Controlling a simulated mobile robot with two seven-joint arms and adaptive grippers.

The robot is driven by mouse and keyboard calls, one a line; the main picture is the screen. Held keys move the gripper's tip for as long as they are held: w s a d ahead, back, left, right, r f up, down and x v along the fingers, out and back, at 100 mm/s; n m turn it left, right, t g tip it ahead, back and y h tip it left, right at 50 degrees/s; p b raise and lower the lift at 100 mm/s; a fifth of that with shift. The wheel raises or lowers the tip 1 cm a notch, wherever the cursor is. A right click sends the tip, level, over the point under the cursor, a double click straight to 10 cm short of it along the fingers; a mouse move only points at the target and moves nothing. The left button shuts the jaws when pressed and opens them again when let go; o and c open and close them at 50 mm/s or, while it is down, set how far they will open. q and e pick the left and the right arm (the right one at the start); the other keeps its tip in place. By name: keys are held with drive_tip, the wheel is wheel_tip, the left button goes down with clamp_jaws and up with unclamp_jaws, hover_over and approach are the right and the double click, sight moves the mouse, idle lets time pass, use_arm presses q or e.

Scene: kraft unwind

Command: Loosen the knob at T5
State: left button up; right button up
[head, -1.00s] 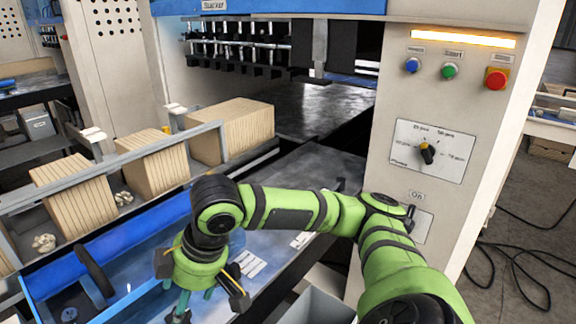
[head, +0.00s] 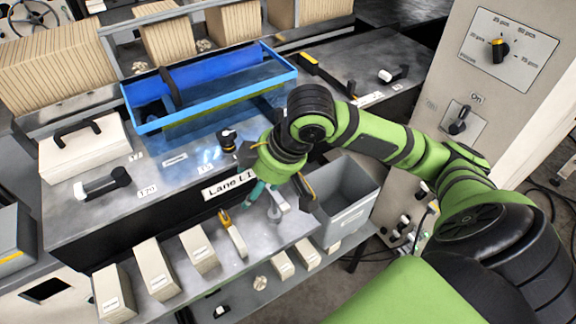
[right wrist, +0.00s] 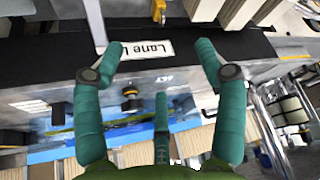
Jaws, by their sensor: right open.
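My right gripper (head: 264,202) is open and empty, its teal fingers pointing down above the front of the machine table by the "Lane" label (head: 230,182). In the right wrist view the spread fingers (right wrist: 160,60) have nothing between them. A black knob (head: 228,139) stands on the metal deck behind the gripper, close to the blue tray; a dark knob also shows in the right wrist view (right wrist: 131,100). My left gripper is not in view.
A blue-rimmed tray (head: 288,73) lies behind the gripper. A grey bin (head: 345,193) stands to its right. Several cream blocks (head: 154,270) line the front edge. A white box with a black handle (head: 85,148) is at left. The control panel (head: 508,48) rises at right.

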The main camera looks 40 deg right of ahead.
drive_tip(key=a+f, duration=0.3)
drive_tip(key=f, duration=0.3)
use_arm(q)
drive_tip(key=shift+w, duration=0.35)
use_arm(e)
drive_tip(key=s+d+f+m+h, duration=0.1)
drive_tip(key=s+f+m, duration=0.3)
drive_tip(key=s+f, duration=0.4)
drive_tip(key=shift+s+d+f+h, duration=0.25)
drive_tip(key=shift+s+f+h, duration=0.15)
drive_tip(key=shift+f, duration=0.4)
